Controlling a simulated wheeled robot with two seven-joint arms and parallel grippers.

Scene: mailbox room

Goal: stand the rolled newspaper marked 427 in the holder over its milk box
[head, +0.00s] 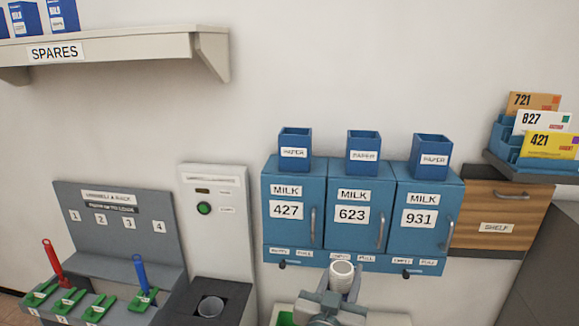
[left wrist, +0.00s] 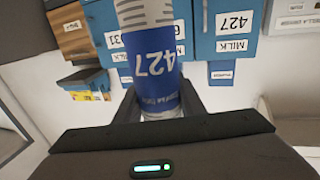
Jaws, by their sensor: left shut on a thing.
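The rolled newspaper is white with a blue band marked 427 (left wrist: 155,62). My left gripper (head: 342,286) is shut on it. In the head view the roll's white spiral end (head: 342,268) points up, in front of the lower edge of the 623 milk box (head: 352,232). The 427 milk box (head: 287,228) is the leftmost of three blue boxes. Its blue open-topped PAPER holder (head: 295,146) stands above it and looks empty, up and left of the roll. In the left wrist view the 427 box (left wrist: 236,45) appears upside down. My right gripper is not in view.
The 623 holder (head: 363,146) and 931 holder (head: 432,149) stand to the right. A wooden SHELF cabinet (head: 500,210) with a letter tray is farther right. A grey panel with a green button (head: 204,208) and a numbered rack (head: 125,215) are left. Wall above the holders is clear.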

